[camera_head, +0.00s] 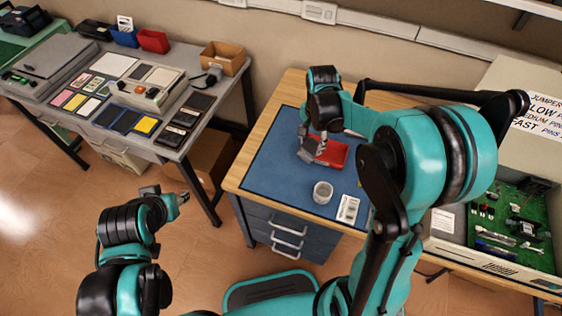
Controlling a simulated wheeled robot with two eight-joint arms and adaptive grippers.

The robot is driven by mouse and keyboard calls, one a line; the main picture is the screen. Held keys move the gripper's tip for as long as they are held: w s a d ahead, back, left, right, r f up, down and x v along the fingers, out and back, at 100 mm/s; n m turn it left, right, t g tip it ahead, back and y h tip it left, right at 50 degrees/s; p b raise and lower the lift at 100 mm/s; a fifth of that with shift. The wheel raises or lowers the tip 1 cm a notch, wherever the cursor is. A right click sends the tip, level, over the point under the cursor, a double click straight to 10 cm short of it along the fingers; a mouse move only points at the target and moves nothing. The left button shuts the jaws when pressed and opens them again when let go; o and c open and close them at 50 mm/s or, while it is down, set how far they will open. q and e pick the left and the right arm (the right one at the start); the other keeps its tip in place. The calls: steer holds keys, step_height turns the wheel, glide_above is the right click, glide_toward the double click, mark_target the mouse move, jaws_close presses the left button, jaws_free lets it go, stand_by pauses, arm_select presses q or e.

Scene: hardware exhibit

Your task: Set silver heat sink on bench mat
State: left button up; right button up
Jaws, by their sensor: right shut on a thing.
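My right gripper (319,140) reaches down over the blue bench mat (268,170) on the wooden-topped bench. It is shut on a small grey thing that looks like the silver heat sink (306,151), beside the left end of a red tray (335,153). The gripper partly hides the heat sink, and I cannot tell whether it touches the mat. My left gripper (168,196) is away from the bench, over the floor to the left, and looks open and empty.
A clear round cup (322,192) and a white labelled card (348,209) are at the mat's front. An open case with a green board (510,225) stands at right. A grey table (60,75) with several items is at left. The mat's left part is clear.

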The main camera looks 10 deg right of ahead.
steer(key=d+m, duration=0.1)
steer(key=m, duration=0.2)
steer(key=w+d+m, duration=0.1)
steer(key=m, duration=0.2)
steer(key=d+m, duration=0.2)
steer(key=shift+w+r+m, duration=0.25)
steer(key=shift+m, duration=0.15)
steer(key=a+f+m+b, duration=0.1)
steer(key=a+f, duration=0.1)
steer(key=a, duration=0.1)
steer(key=a+f+m+b, duration=0.1)
steer(key=a+f+m, duration=0.1)
steer(key=a, duration=0.1)
steer(key=w+a+f+m+b, duration=0.1)
steer(key=a+f, duration=0.2)
steer(key=a, duration=0.1)
step_height(320, 180, down, 4)
steer(key=shift+f+b, duration=0.1)
steer(key=shift+b, duration=0.95)
